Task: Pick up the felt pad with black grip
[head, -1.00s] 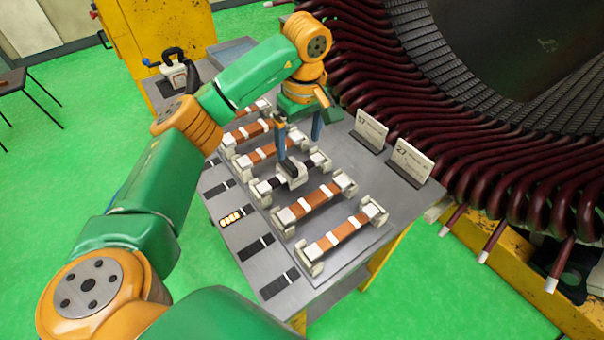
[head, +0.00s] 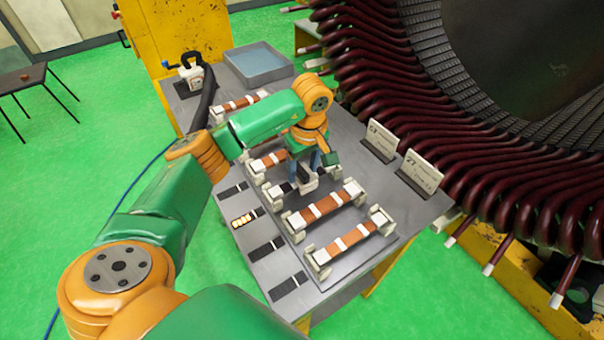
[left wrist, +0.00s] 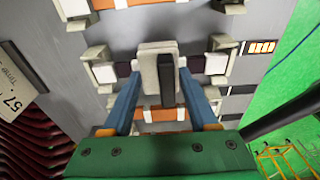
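The felt pad, a pale block (left wrist: 149,62) with a black grip (left wrist: 166,82), shows in the left wrist view. In the head view the pad (head: 306,181) rests on a dark-wrapped bar in the middle of the row of bars, partly hidden by my gripper. My left gripper (left wrist: 160,82) is open, its two blue fingers spread on either side of the black grip, with gaps visible. In the head view the left gripper (head: 304,168) is just above the pad. My right gripper is not in view.
Copper-coloured bars (head: 326,204) in pale holders line the grey table (head: 395,215). Dark strips (head: 265,248) lie along its left side. Two upright number cards (head: 421,172) stand at the right, before the large stator (head: 400,110). A blue-grey tray (head: 257,63) is at the back.

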